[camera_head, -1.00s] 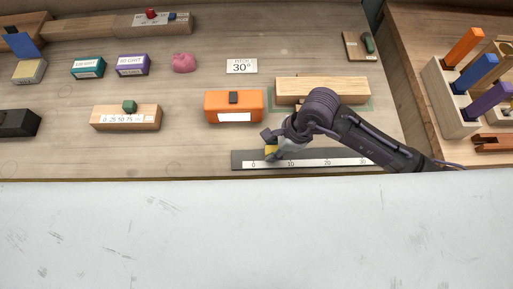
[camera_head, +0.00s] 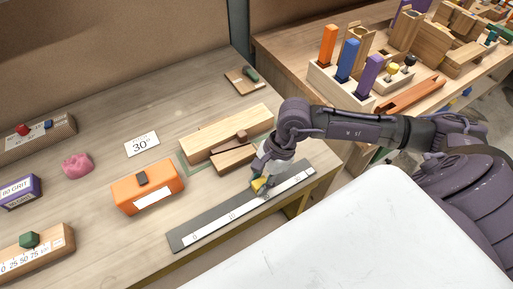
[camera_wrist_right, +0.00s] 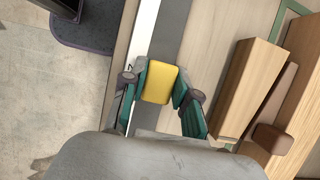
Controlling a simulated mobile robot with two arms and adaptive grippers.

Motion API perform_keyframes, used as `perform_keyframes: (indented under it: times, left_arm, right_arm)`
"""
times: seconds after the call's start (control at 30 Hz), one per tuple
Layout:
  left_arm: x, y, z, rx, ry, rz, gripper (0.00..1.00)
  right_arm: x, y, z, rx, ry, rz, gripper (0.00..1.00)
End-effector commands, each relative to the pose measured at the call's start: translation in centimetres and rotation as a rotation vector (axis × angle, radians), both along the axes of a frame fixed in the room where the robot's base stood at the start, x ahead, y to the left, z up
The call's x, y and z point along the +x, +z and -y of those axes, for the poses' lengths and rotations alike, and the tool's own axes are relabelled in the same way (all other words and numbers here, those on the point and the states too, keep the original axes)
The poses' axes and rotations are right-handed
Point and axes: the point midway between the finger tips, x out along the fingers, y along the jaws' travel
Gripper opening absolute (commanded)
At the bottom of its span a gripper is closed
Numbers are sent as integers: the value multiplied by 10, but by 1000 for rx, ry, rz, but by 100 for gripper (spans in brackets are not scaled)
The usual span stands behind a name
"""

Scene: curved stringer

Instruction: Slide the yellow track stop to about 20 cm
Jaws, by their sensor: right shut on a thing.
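The yellow track stop (camera_head: 259,184) sits on the dark grey track (camera_head: 185,240), past the 10 mark and short of the 30 mark, close to where 20 falls. The white scale strip (camera_head: 231,216) runs along the track's near side; the gripper partly covers its markings. My right gripper (camera_head: 261,180) reaches down onto the stop. In the right wrist view the yellow stop (camera_wrist_right: 159,83) is between the two teal-sided fingers (camera_wrist_right: 158,92), which are shut on it. My left gripper is not in view.
A pale wooden block (camera_head: 225,132) and a smaller brown piece (camera_head: 233,158) lie just behind the track. An orange box (camera_head: 147,188) stands left of them. The table's front edge is close to the track. A rack with coloured pegs (camera_head: 340,84) is at the right.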

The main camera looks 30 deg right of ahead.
Motion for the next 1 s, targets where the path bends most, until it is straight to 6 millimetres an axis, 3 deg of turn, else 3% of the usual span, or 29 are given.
perform_keyframes:
  times: [0.1,0.13,0.27,0.67,1.0]
  left_arm:
    - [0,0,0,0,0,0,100]
    - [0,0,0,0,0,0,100]
    - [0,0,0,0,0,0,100]
    - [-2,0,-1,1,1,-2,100]
    - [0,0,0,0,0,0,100]
  right_arm:
    - [1,1,0,2,0,2,0]
    - [1,1,-1,2,-1,2,33]
    - [0,1,-1,1,-1,2,54]
    - [1,6,2,0,-1,1,55]
    - [1,66,28,-3,-2,6,55]
